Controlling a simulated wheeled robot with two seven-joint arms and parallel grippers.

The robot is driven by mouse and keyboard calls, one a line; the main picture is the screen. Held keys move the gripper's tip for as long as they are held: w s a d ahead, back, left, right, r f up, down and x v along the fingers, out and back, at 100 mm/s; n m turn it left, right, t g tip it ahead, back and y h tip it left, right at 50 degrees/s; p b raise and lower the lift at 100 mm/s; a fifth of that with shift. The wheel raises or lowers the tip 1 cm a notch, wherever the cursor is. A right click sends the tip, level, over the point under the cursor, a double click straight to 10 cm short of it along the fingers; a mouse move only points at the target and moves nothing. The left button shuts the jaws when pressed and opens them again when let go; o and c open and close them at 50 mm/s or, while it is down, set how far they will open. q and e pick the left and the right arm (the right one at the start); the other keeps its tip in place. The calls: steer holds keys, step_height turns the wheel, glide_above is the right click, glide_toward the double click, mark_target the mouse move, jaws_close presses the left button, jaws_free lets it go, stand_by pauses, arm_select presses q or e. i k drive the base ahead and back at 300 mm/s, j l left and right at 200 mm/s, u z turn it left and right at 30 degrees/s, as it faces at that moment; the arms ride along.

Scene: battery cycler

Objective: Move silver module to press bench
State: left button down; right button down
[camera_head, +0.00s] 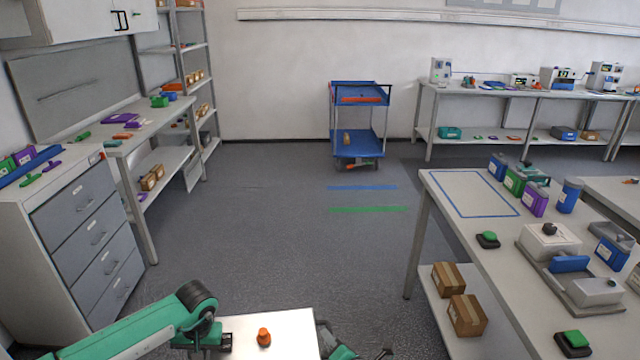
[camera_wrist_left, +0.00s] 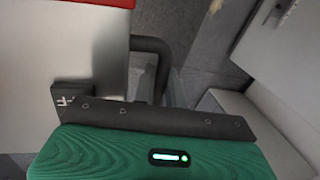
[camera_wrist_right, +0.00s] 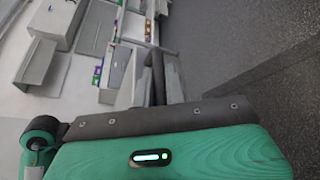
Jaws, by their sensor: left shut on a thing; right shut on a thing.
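A pale silver, flat-topped box (camera_head: 285,325), which I take to be the silver module, shows at the bottom of the head view with an orange knob (camera_head: 264,338) on top. My left gripper (camera_head: 212,338) is at its left side and my right gripper (camera_head: 336,346) at its right side. Both are shut on it, though the fingertips are largely hidden. In the left wrist view a pale panel (camera_wrist_left: 70,45) with a red edge fills the upper left. Which table is the press bench is not clear; the right-hand table (camera_head: 440,195) has a blue-outlined, empty rectangle.
The right-hand table carries several blue, green and purple blocks (camera_head: 514,180) and grey devices (camera_head: 548,238), with cardboard boxes (camera_head: 467,314) below. A drawer cabinet (camera_head: 85,225) stands left. A blue trolley (camera_head: 358,118) stands at the back wall. The middle floor (camera_head: 270,220) is clear.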

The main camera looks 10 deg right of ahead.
mark_target(472, 195)
steer(key=i, duration=1.55)
steer(key=i+z, duration=0.4)
steer(key=z, duration=0.85)
